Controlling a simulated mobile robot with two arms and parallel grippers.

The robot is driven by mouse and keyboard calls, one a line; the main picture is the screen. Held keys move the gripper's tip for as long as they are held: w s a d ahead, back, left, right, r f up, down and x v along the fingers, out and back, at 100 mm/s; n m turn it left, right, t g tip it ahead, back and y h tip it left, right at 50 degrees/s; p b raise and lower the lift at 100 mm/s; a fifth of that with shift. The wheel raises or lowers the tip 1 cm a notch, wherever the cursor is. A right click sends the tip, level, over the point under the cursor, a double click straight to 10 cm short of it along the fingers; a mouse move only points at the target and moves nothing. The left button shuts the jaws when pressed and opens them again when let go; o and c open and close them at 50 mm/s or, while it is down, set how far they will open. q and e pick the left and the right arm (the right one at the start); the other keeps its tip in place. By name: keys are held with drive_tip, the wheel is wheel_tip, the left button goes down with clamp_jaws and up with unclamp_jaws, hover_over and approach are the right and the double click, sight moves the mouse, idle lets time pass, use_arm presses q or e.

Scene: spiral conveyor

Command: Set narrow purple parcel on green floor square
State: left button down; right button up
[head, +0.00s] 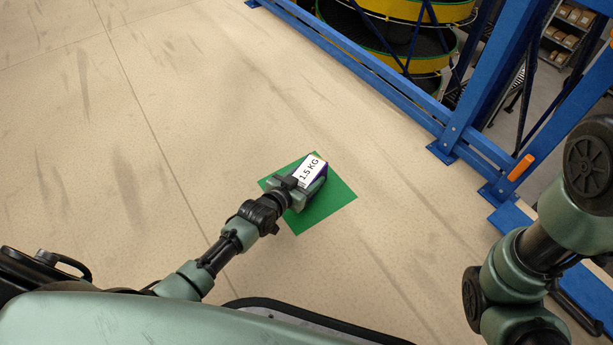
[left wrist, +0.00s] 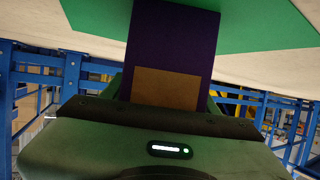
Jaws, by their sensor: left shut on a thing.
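The narrow purple parcel (head: 317,177) has a white top label reading 1.5 KG. My left gripper (head: 294,187) is shut on it. In the head view the parcel appears over the green floor square (head: 323,209), which lies flat on the floor. In the left wrist view the parcel (left wrist: 172,45) shows a dark purple face with a brown patch, and the green square (left wrist: 250,28) is behind it. I cannot tell whether the parcel touches the square. My right arm shows at the right, but its gripper is out of view.
Blue steel framing (head: 400,90) runs along the upper right, with the yellow and black spiral conveyor (head: 405,45) behind it. An orange part (head: 521,167) sits on the frame. Bare beige floor (head: 130,150) is clear to the left and around the square.

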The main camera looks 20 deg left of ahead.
use_arm(q)
drive_tip(key=shift+c, duration=2.1)
unclamp_jaws()
drive_tip(key=shift+f, duration=0.1)
